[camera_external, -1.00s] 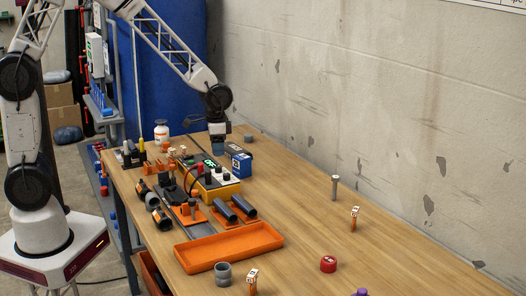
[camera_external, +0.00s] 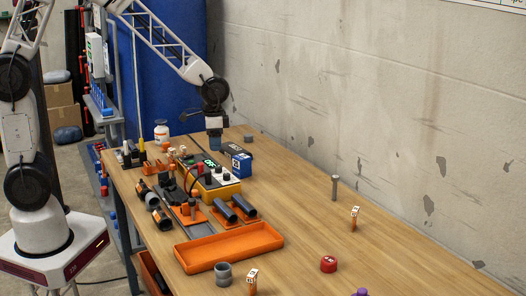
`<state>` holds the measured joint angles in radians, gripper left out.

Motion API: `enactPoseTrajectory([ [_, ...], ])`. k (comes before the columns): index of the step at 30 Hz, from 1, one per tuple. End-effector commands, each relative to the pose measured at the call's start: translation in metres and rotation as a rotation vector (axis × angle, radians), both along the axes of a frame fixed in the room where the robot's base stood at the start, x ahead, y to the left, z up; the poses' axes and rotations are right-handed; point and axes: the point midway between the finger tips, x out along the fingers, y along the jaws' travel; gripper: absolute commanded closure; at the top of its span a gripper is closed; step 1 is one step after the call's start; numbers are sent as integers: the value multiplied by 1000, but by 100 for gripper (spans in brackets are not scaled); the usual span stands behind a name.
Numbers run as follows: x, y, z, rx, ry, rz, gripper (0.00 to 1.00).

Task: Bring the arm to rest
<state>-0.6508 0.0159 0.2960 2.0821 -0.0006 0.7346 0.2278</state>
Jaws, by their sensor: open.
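My gripper (camera_external: 214,143) hangs at the far end of the wooden table (camera_external: 310,236), pointing down above the area behind the yellow meter box (camera_external: 218,186). It is small in this view, and the gap between its fingers is hard to make out. I see nothing held in it. My arm reaches over from the left, bent at a black joint just above the gripper.
A blue box (camera_external: 241,163) stands right of my gripper. Dark pipes (camera_external: 240,208) and an orange tray (camera_external: 230,246) lie nearer. A grey bolt (camera_external: 334,188) and a red cap (camera_external: 328,264) stand at the right. The wall bounds the table's far side.

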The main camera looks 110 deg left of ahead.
Motion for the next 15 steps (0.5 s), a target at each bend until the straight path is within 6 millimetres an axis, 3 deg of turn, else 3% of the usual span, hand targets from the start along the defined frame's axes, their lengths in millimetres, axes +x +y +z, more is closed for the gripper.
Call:
enactPoseTrajectory([
  [8, -1, -75, 49, 20, -32, -71, 48],
  [15, -15, -145, 88, 32, -62, -136, 48],
])
